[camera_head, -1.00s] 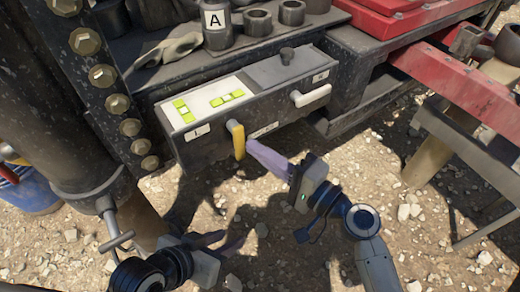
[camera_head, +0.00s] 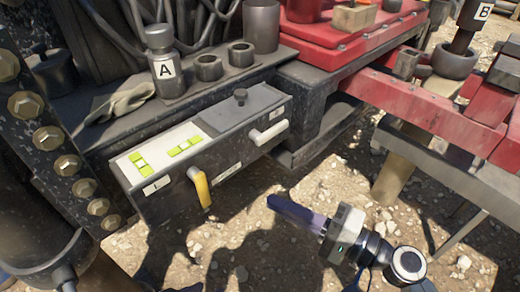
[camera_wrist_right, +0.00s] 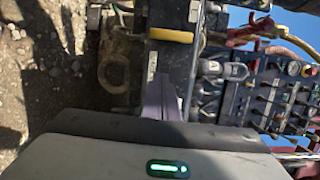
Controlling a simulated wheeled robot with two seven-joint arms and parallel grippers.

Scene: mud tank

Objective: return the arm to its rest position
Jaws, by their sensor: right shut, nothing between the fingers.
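My right gripper (camera_head: 274,204) is shut and empty, held over the gravel to the right of and below the control box (camera_head: 165,205). Its purple fingers point up and left toward the box, with clear space between them and the yellow handle (camera_head: 202,188). The yellow handle hangs down on the box's front. In the right wrist view, the shut fingers (camera_wrist_right: 160,88) show in the middle, with the yellow handle (camera_wrist_right: 171,35) beyond them, apart from them. My left gripper is out of view.
A white handle (camera_head: 269,132) sticks out at the box's right end. Bottle A (camera_head: 162,62) and dark cups (camera_head: 209,67) stand on the ledge behind. Red beams (camera_head: 410,108) and a grey rail (camera_head: 440,165) lie to the right. Open gravel (camera_head: 300,255) lies below.

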